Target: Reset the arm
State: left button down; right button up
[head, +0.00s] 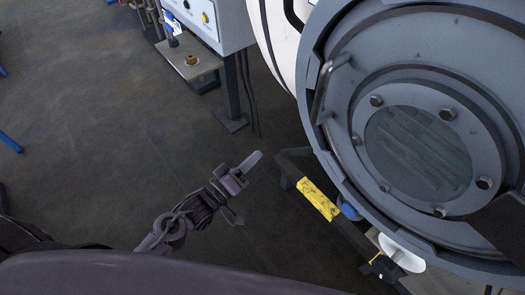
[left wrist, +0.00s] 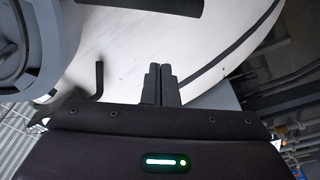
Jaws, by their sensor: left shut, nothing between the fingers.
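My left gripper (head: 252,162) is in the lower middle of the head view, reaching up and to the right over the dark floor. Its fingers are shut together and hold nothing. In the left wrist view the two dark fingers (left wrist: 160,80) stand side by side in front of a white curved machine body (left wrist: 125,45). The gripper is left of the large round grey machine door (head: 420,140) and appears apart from it. My right gripper does not show in either view.
The door has a handle (head: 325,90) on its left edge. A low dark frame with a yellow-marked bar (head: 318,199) stands below it. A grey control box (head: 225,22) on a post is at the top. Open floor (head: 90,120) lies to the left.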

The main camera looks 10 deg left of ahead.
pick_arm(q)
jog(key=shift+s, duration=0.2)
jog(key=shift+a, duration=0.1)
jog(key=s+a+f+m+g+y, duration=0.1)
jog(key=s+a+f+g+y, duration=0.15)
jog(key=f, duration=0.75)
jog(key=s+a+f+m+g+y, duration=0.1)
jog(key=s+a+f+g+y, duration=0.15)
jog(key=f, duration=0.65)
jog(key=s+a+f+g+y, duration=0.1)
jog(key=s+a+f, duration=0.15)
jog(key=f, duration=0.75)
jog(key=s+a+f+m+g+y, duration=0.1)
jog(key=s+f+g, duration=0.2)
jog(key=s, duration=0.6)
jog(key=s+a+f+m+g+y, duration=0.1)
jog(key=s+f+m+g, duration=0.1)
jog(key=s+f, duration=0.6)
jog(key=s+a+f+m+g+y, duration=0.1)
jog(key=s+f+g, duration=0.3)
jog(key=s, duration=0.5)
notch_tip(320, 180, down, 2)
jog(key=shift+s+f+m+g+y, duration=0.2)
jog(key=shift+s+m+g+y, duration=0.1)
jog(key=shift+m, duration=0.4)
